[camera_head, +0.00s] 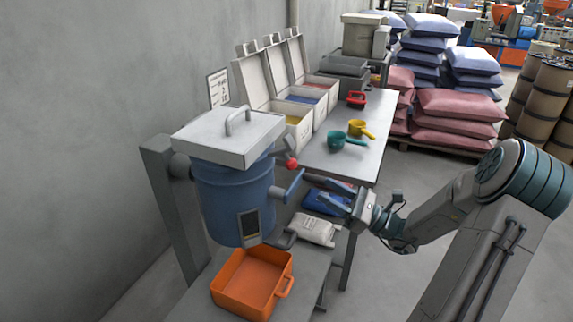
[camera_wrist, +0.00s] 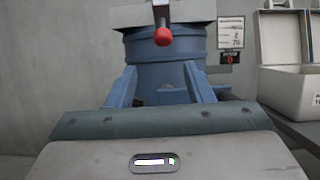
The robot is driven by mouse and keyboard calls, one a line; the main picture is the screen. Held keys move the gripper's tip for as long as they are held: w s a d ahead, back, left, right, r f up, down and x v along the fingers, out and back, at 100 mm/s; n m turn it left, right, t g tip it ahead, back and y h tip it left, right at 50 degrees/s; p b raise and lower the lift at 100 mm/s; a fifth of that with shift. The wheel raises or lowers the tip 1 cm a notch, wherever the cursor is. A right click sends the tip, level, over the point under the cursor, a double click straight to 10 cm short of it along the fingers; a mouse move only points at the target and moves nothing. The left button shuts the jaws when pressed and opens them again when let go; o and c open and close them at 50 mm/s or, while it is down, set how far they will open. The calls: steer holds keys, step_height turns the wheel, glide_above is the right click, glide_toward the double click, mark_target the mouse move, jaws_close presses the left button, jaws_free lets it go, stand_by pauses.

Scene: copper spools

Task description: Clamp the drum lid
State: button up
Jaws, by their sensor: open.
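A blue drum (camera_head: 232,195) stands at the left, with a flat pale grey lid (camera_head: 228,133) with a loop handle lying on top. A lever with a red knob (camera_head: 291,163) sticks out from the drum's right side just below the lid. In the wrist view the red knob (camera_wrist: 163,37) hangs in front of the drum (camera_wrist: 165,75), under the lid edge (camera_wrist: 190,11). My gripper (camera_head: 325,190) is open and empty, to the right of the knob and lower. In the wrist view the knob appears just above and between my fingertips (camera_wrist: 160,75).
An orange bin (camera_head: 250,283) sits below the drum. The grey table (camera_head: 340,158) behind carries open white boxes (camera_head: 292,112) and yellow and green scoops. A white bag (camera_head: 312,229) lies below my gripper.

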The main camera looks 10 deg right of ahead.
steer(key=x, duration=0.6)
steer(key=p+x, duration=0.1)
steer(key=x, duration=0.6)
steer(key=shift+w+r, duration=0.2)
steer(key=shift+w, duration=0.15)
jaws_close()
